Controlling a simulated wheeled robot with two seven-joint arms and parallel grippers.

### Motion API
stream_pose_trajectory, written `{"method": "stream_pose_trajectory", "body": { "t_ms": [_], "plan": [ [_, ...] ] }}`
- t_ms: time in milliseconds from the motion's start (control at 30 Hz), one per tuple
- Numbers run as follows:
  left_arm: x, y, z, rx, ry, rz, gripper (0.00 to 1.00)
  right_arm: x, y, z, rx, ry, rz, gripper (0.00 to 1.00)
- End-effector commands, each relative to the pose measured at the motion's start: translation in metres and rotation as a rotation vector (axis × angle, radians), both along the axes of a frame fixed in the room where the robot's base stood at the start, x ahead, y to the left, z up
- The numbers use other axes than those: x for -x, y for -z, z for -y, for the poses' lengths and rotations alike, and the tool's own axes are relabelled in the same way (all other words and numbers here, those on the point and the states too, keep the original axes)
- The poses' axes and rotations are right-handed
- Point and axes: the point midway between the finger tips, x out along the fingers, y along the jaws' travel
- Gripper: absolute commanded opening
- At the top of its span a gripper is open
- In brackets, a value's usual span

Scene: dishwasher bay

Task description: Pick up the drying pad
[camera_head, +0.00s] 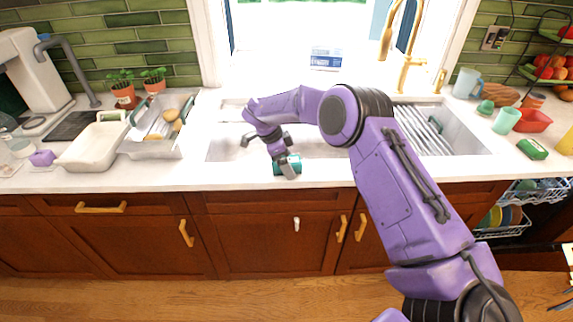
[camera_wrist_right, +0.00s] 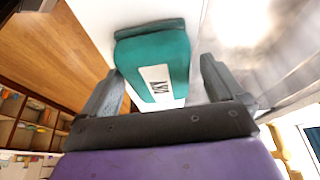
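The drying pad (camera_wrist_right: 153,62) is a teal block with a white label reading "DRY" in the right wrist view. It also shows in the head view as a small teal block (camera_head: 294,163) on the white counter at the sink's front edge, partly covered by my gripper. My right gripper (camera_head: 284,164) is over the pad. In the right wrist view its two fingers (camera_wrist_right: 160,72) are spread wide on either side of the pad, with a visible gap at the right finger. My left gripper is not in view.
The sink basin (camera_head: 228,148) lies behind the pad, with a gold faucet (camera_head: 405,60) at the back. A green block (camera_head: 532,149), cups and a red bowl (camera_head: 533,120) stand at right.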

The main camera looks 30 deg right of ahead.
Motion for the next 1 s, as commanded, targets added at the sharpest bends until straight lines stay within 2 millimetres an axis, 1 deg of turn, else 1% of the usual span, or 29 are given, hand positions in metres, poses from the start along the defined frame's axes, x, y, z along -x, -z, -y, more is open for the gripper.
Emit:
{"method": "stream_pose_trajectory", "body": {
  "t_ms": [33, 67, 100, 167, 433, 533, 633, 700, 767, 933, 1000],
  "plan": [
    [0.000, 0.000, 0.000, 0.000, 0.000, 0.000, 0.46, 0.000, 0.000, 0.000, 0.000, 0.000, 0.000, 0.83],
    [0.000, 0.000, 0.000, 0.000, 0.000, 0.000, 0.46, 0.000, 0.000, 0.000, 0.000, 0.000, 0.000, 0.73],
    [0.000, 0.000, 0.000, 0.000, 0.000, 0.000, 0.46, 0.000, 0.000, 0.000, 0.000, 0.000, 0.000, 0.60],
    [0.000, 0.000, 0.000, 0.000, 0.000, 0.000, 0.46, 0.000, 0.000, 0.000, 0.000, 0.000, 0.000, 0.41],
    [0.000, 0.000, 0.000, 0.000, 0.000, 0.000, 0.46, 0.000, -0.001, 0.000, 0.000, 0.000, 0.000, 0.40],
    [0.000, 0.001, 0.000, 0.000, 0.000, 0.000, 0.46, 0.000, -0.004, 0.000, 0.001, 0.001, 0.001, 0.40],
    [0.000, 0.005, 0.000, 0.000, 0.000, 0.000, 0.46, -0.001, -0.017, 0.000, -0.001, 0.000, 0.003, 0.40],
    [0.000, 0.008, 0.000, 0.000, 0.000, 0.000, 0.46, -0.001, -0.031, 0.000, -0.001, 0.000, 0.005, 0.40],
    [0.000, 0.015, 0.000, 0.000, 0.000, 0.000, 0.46, 0.008, -0.043, -0.006, -0.002, -0.001, 0.004, 0.40],
    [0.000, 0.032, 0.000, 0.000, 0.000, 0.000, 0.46, 0.044, -0.091, -0.027, -0.002, -0.002, 0.006, 0.40],
    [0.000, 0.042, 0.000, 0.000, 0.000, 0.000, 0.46, 0.063, -0.098, -0.039, -0.002, -0.004, 0.003, 0.40]
  ]
}}
